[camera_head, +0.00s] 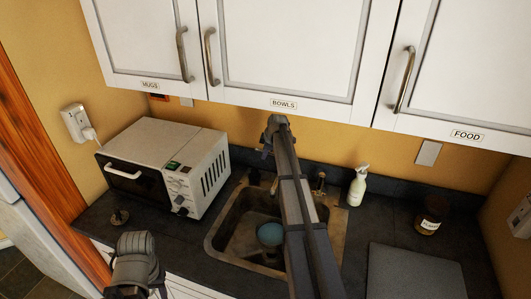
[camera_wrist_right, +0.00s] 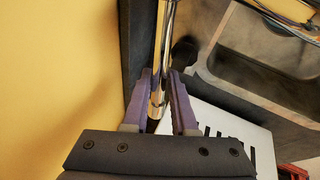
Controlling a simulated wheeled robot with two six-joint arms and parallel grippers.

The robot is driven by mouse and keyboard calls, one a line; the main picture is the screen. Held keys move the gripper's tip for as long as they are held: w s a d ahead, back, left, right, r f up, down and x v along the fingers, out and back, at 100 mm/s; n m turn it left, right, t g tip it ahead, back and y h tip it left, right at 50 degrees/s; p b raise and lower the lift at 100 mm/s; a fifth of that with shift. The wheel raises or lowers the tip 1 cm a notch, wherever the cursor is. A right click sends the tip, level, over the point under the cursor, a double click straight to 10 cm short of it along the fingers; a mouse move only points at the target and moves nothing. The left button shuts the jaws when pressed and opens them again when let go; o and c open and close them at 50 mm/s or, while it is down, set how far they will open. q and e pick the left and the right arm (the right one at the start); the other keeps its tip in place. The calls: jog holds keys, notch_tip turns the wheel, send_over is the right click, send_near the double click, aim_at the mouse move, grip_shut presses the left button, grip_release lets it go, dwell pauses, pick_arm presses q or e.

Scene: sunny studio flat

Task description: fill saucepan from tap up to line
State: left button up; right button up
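A round pale-blue vessel (camera_head: 270,235) sits in the sink (camera_head: 222,232) in the head view. My right forearm covers its right side, and I cannot tell if it is the saucepan. No fill line or running water is visible. My right gripper (camera_head: 277,124) is high at the back wall, beyond the sink. In the right wrist view its purple fingers (camera_wrist_right: 162,88) stand apart on either side of a chrome pipe (camera_wrist_right: 167,35); firm contact is not clear. A small brass tap fitting (camera_head: 319,184) shows right of my arm. My left gripper (camera_head: 135,285) is low left, its fingertips unclear.
A white toaster oven (camera_head: 165,165) stands left of the sink. A soap bottle (camera_head: 357,186) and a dark jar (camera_head: 431,215) stand right. A flat grey board (camera_head: 415,272) lies front right. Wall cupboards (camera_head: 285,50) hang close above my right gripper.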

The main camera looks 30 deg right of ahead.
jog(key=o, duration=0.3)
jog(key=shift+o, duration=0.2)
jog(key=p+v, duration=0.7)
jog(key=shift+s+r, duration=0.15)
jog(key=shift+r, duration=0.2)
